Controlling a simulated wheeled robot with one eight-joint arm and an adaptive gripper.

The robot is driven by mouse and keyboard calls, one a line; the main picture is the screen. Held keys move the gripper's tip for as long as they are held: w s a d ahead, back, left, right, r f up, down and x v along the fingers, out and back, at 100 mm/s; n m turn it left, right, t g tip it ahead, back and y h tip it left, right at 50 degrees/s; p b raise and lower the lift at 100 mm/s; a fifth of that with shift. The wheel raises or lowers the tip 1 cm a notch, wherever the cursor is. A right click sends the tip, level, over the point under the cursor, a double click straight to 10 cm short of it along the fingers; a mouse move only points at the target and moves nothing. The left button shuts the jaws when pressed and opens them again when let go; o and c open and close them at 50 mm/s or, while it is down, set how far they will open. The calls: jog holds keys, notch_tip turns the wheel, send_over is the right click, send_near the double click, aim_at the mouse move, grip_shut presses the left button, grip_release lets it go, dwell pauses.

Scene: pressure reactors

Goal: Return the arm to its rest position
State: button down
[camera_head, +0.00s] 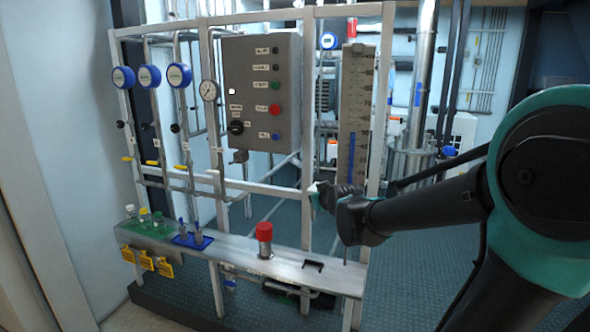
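My arm enters from the right, with a large black and teal joint close to the camera and a dark link reaching left. My gripper (323,196) is at the far end of this link, in front of the white frame and just below the lower end of the level gauge. It is small and dark here, partly seen side-on, and I cannot tell whether its fingers are open or shut. I see no object clearly held in it.
A white frame carries a grey control box (250,85), blue round gauges (180,75), a dial gauge (208,90) and a tall level gauge (354,120). Below, a metal shelf (325,268) bears a red-capped cylinder (264,240), a blue holder (192,240) and a green tray (150,228).

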jog(key=s+d+f+m+g+h, duration=0.1)
jog(key=s+d+f+g, duration=0.3)
jog(key=s+f, duration=0.7)
jog(key=s+d+f+m+g+h, duration=0.2)
jog(key=s+d+f+m+g, duration=0.2)
jog(key=s+d+f, duration=0.5)
jog(key=s+f, duration=0.2)
jog(key=s, duration=0.4)
jog(key=shift+s+m+g, duration=0.3)
jog(key=shift+s, duration=0.05)
jog(key=c, duration=2.3)
grip_release()
jog(key=shift+r, duration=0.1)
